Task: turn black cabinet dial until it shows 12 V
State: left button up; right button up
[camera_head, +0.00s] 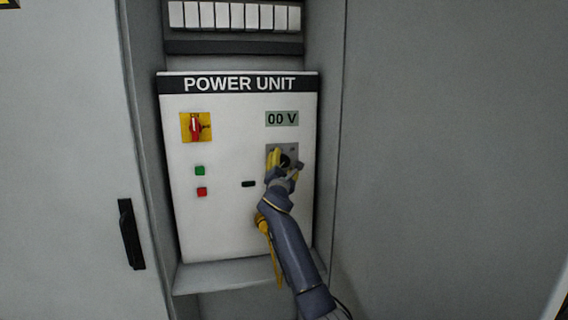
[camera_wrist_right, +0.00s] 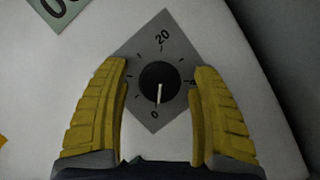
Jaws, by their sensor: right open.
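The black dial (camera_wrist_right: 159,84) sits on a grey scale plate (camera_wrist_right: 163,42) marked 0 and 20. Its white pointer line is near the 0 mark. In the head view the dial (camera_head: 285,160) is partly hidden by my right gripper. The display (camera_head: 282,119) above it reads 00 V. My right gripper (camera_head: 285,162) is open in front of the dial. In the right wrist view its yellow fingers (camera_wrist_right: 158,92) stand on either side of the dial, with gaps between them and the knob. My left gripper is not in view.
The POWER UNIT panel (camera_head: 225,225) also carries a red rotary switch (camera_head: 196,127) on a yellow plate, a green button (camera_head: 200,170), a red button (camera_head: 202,191) and a small black slot (camera_head: 248,184). A cabinet door with a black handle (camera_head: 131,233) stands at left.

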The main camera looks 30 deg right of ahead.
jog(key=shift+w+d+r, duration=0.1)
jog(key=shift+w+d, duration=0.05)
jog(key=shift+o, duration=0.2)
jog(key=c, duration=1.3)
